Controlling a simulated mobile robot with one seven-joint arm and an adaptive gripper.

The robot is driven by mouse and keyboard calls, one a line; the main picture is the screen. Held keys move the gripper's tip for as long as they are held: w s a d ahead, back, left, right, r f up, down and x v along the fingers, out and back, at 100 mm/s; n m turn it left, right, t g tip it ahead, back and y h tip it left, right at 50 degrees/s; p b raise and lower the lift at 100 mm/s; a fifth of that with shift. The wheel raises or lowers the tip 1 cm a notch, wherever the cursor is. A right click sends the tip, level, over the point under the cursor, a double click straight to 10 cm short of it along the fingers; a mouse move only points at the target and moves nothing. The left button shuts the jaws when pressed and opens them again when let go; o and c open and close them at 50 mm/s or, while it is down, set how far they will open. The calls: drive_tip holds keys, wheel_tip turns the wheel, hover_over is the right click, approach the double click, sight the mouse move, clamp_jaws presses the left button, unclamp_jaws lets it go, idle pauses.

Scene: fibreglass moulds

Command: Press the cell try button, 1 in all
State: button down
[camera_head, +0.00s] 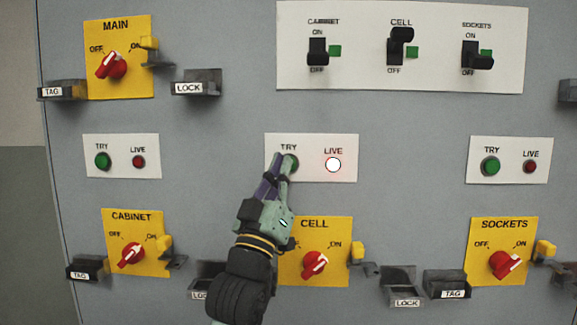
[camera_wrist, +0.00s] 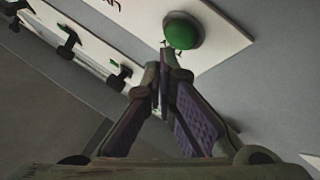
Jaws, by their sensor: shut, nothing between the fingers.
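The cell try button (camera_head: 293,162) is green and sits under the word TRY on the white plate above the yellow CELL plate (camera_head: 340,240). In the head view my gripper (camera_head: 281,168) covers part of it. In the wrist view the green button (camera_wrist: 182,31) shows just beyond my fingertips (camera_wrist: 164,70), which are shut with nothing between them. The tips are at or very close to the button; I cannot tell if they touch or press it. The LIVE lamp (camera_head: 333,165) beside it glows bright white with a red rim.
The red CELL rotary switch (camera_head: 315,264) is below, close to my gripper. The CELL toggle (camera_head: 397,45) is on the upper white panel. The other LIVE lamps (camera_head: 139,162) (camera_head: 530,167) are dark red. Lock and tag holders (camera_head: 196,83) jut out from the grey board.

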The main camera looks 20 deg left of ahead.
drive_tip(key=s, duration=0.2)
drive_tip(key=s+d, duration=0.1)
drive_tip(key=s, duration=0.1)
drive_tip(key=shift+s+d, duration=0.2)
drive_tip(key=shift+s, duration=0.2)
idle(0.6)
